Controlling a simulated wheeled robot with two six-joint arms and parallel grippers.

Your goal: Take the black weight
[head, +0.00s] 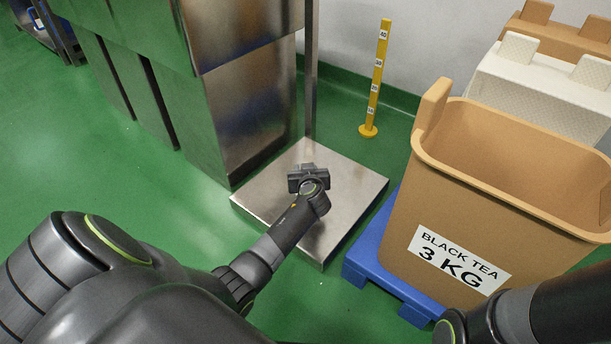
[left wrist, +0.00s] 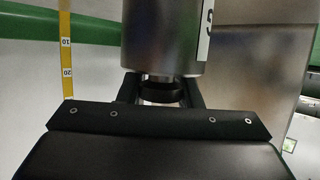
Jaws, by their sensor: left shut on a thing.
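My left gripper (head: 308,172) is over the steel platform (head: 345,180) in the head view; its arm hides whatever is directly under it. In the left wrist view, which looks upside down, the jaws of my left gripper (left wrist: 160,92) are shut around the narrow dark neck of a grey metallic cylindrical weight (left wrist: 165,38). The weight looks grey rather than black there, and a white label with part of a dark character shows at its side. Whether it touches the platform is unclear. My right gripper is outside both views; only part of that arm shows.
A tan bin (head: 400,230) labelled "BLACK TEA 3 KG" stands on a blue pallet (head: 368,268) right of the platform. A yellow marked post (head: 376,80) stands behind. A steel cabinet (head: 250,110) and a thin upright post (head: 311,70) border the platform. Green floor is open at left.

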